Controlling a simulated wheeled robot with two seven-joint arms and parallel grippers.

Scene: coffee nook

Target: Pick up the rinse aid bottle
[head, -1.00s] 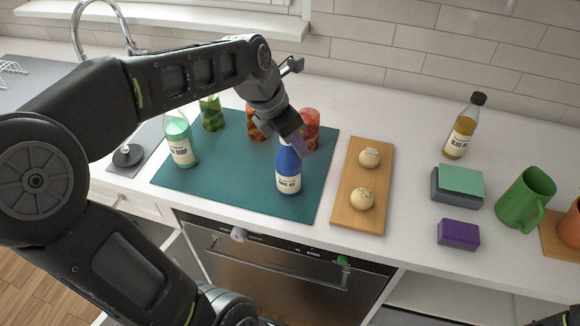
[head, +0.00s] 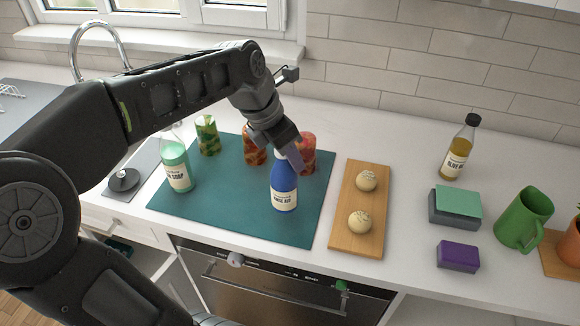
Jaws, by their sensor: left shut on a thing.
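The rinse aid bottle (head: 284,192) is blue with a cream label and stands upright on the teal mat (head: 235,213). My left gripper (head: 288,155) comes down over it from behind and is shut on its upper part. The fingers partly hide the bottle's neck and top. I cannot tell whether its base is clear of the mat. My right gripper is not in view.
A green soap bottle (head: 176,166) stands left on the mat. Patterned glasses, one green (head: 208,136) and one red (head: 306,152), stand behind. A wooden board (head: 346,237) with two pale balls lies right. An olive oil bottle (head: 457,152) stands farther right.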

